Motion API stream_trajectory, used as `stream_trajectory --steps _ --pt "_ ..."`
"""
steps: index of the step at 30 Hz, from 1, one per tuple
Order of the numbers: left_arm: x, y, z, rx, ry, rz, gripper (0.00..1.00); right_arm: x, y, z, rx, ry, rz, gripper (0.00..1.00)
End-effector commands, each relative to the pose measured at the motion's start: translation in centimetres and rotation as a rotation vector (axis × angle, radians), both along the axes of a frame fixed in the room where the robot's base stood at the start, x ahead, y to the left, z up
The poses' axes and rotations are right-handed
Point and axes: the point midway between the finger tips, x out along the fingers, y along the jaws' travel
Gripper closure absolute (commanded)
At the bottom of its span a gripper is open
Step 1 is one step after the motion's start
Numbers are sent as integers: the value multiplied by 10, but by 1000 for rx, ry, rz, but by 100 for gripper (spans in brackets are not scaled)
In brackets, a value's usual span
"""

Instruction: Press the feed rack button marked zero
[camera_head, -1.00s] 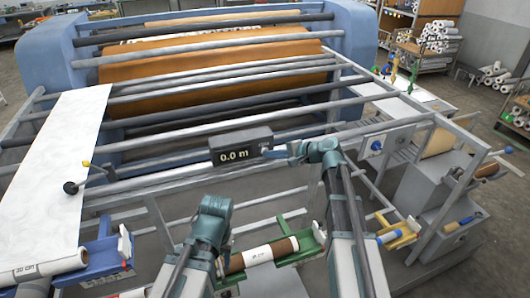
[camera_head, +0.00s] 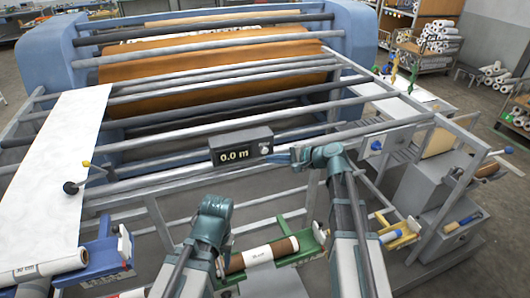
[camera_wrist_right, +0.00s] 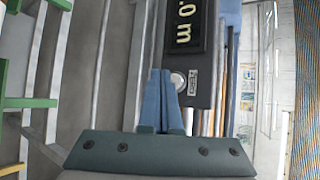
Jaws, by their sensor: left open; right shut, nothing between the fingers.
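A dark counter box (camera_head: 240,146) reading "0.0 m" sits on the front rail of the press. A pale round button (camera_head: 264,150) is at the right end of its face. In the right wrist view the button (camera_wrist_right: 178,81) shows with a small label beside it, too small to read surely. My left gripper (camera_head: 216,203) is open, below and in front of the box.
Rolls lie in blue and green cradles (camera_head: 317,236) below. A plate with a blue knob (camera_head: 376,145) is on the right.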

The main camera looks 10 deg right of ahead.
Motion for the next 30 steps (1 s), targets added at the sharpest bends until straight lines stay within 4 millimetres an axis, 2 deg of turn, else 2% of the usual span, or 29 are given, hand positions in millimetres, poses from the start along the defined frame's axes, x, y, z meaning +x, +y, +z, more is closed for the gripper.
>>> stream_trajectory --steps 12,30 --pt "0 0 0 0 0 0 50 -39 -7 0 0 0 0 100" --pt "0 0 0 0 0 0 50 -39 -7 0 0 0 0 100"
